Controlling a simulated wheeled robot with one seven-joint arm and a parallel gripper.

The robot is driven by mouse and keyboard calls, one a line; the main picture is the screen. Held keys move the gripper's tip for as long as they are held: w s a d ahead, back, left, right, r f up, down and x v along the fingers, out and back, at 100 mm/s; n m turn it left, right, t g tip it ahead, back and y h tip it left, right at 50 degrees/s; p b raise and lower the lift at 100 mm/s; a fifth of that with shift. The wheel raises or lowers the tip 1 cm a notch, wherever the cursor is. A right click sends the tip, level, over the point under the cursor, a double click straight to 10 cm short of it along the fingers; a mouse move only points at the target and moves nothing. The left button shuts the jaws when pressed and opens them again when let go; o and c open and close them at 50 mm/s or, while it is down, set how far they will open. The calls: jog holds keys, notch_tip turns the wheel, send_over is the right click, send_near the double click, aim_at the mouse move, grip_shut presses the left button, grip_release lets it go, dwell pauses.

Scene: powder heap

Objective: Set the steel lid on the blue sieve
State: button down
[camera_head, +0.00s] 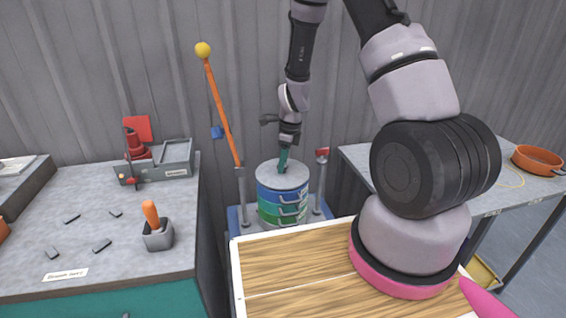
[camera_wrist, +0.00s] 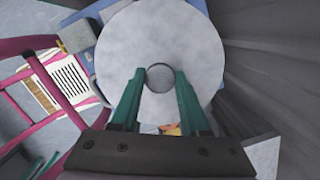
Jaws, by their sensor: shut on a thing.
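The steel lid (camera_head: 294,178) is a round grey disc at the top of the sieve stack in the head view. It fills the middle of the wrist view (camera_wrist: 185,45), with a round knob (camera_wrist: 160,77) at its centre. My gripper (camera_head: 283,160) is above the lid, its green fingers (camera_wrist: 160,85) closed on either side of the knob. The blue sieve (camera_head: 270,198) is the upper ring of the stack, right under the lid. Whether the lid touches its rim all round, I cannot tell. A green sieve (camera_head: 268,214) is below the blue one.
The stack stands on a blue base (camera_head: 234,222) between two posts. An orange lever with a yellow ball (camera_head: 203,49) rises at the left, and a red-topped clamp post (camera_head: 321,158) stands at the right. Benches flank both sides; an orange pan (camera_head: 538,160) sits far right.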

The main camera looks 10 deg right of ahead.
aim_at(288, 173)
jog(key=shift+f, duration=0.35)
jog(key=c, duration=0.7)
grip_release()
jog(key=shift+s+d+r, duration=0.1)
jog(key=shift+d+r, duration=0.15)
jog(key=shift+r, duration=1.55)
jog(key=shift+s+d+r, duration=0.15)
jog(key=shift+d+r, duration=0.1)
jog(key=shift+r, duration=1.55)
jog(key=shift+s+d+r, duration=0.1)
jog(key=shift+d+r, duration=0.15)
jog(key=shift+r, duration=1.55)
